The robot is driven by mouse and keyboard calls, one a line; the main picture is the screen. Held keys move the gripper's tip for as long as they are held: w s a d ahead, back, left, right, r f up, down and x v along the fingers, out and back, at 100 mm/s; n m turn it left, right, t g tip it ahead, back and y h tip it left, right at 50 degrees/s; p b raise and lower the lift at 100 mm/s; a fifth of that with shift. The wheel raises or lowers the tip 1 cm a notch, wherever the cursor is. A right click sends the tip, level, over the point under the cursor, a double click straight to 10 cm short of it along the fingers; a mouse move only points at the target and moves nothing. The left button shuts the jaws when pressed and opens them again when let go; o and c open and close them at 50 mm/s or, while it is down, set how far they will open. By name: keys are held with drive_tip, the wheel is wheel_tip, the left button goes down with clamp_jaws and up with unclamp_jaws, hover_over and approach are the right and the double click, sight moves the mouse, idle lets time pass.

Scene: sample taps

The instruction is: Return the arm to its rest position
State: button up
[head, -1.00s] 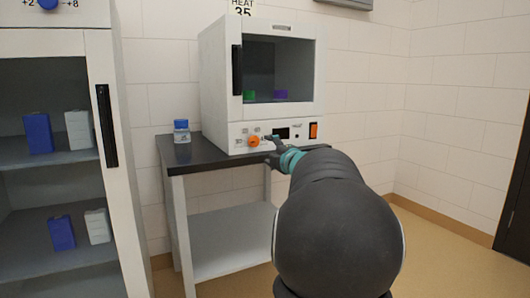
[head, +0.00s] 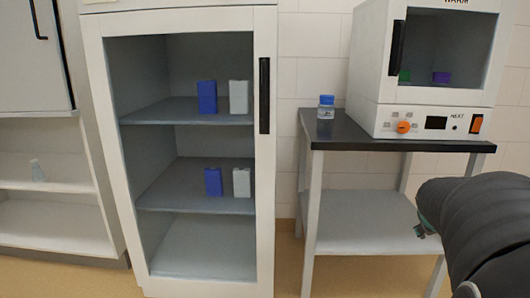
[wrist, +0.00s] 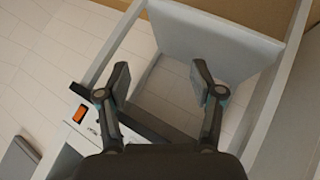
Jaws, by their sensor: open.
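My arm comes in from the lower right of the head view. My gripper (head: 424,227) shows there only as a small teal and grey part, in front of the side table's lower shelf. In the wrist view my gripper (wrist: 160,88) is open, with two dark fingers spread wide and nothing between them. Beyond the fingers are a pale shelf and the table frame. My gripper is apart from the heating oven (head: 430,90) and its orange knob (head: 404,127).
A dark-topped side table (head: 345,135) carries the oven and a blue-capped jar (head: 326,106). A tall glass-fronted cabinet (head: 92,120) holds blue and white boxes. White shelving (head: 60,215) with a small clear vessel (head: 38,170) stands at far left. The floor in front looks clear.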

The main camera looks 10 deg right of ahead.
drive_tip(key=s+a+y+p, duration=0.2)
drive_tip(key=s+a, duration=0.2)
drive_tip(key=a, duration=0.7)
drive_tip(key=s+a+r+n+y+p, duration=0.1)
drive_tip(key=s+a+y, duration=0.2)
drive_tip(key=a, duration=0.9)
drive_tip(key=s+a+y+p, duration=0.2)
drive_tip(key=s+a, duration=0.5)
drive_tip(key=a, duration=0.5)
drive_tip(key=shift+r+n+y+p, duration=0.3)
drive_tip(key=shift+r+n+p, duration=0.05)
drive_tip(key=shift+n, duration=0.05)
